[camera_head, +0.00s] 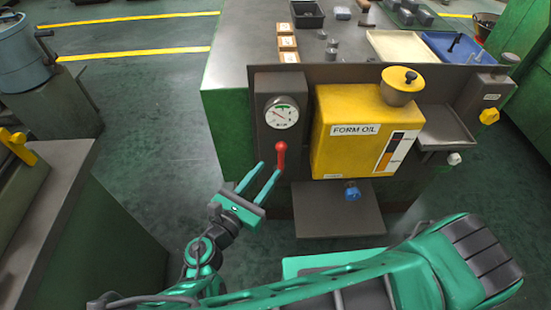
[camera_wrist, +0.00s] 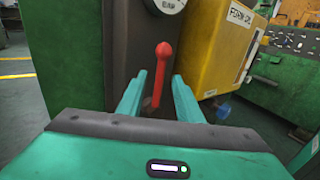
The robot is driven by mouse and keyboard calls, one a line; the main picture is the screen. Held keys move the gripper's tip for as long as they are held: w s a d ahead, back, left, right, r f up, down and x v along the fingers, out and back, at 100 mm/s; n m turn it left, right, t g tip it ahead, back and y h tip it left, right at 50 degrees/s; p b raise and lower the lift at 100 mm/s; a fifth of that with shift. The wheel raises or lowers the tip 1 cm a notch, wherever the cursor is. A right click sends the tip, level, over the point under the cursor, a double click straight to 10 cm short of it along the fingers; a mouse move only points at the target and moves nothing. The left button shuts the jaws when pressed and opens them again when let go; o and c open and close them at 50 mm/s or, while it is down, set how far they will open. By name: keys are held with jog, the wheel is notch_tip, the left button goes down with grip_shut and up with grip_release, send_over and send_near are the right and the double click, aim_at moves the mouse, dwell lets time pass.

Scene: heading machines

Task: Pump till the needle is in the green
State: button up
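The pump lever has a red handle (camera_head: 281,156) with a ball top and stands roughly upright on a dark panel below the gauge. The gauge (camera_head: 282,113) is round and white with a green arc along its upper part. Its needle looks dark and points to the upper left, but it is too small to read surely. My gripper (camera_head: 267,177) is open, with its two teal fingers just in front of and below the lever. In the wrist view the red handle (camera_wrist: 162,75) shows between and beyond the fingertips. I cannot see any contact.
A yellow FORM OIL tank (camera_head: 350,140) stands right of the lever, with a blue knob (camera_head: 352,191) below it and a dark shelf (camera_head: 338,222) under that. A grey-topped green cabinet (camera_head: 75,215) stands at the left. Green floor (camera_head: 150,120) is free between.

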aim_at(279, 157)
jog(key=x, duration=0.5)
jog(key=shift+w+d, duration=0.25)
jog(key=shift+w, duration=0.05)
grip_shut()
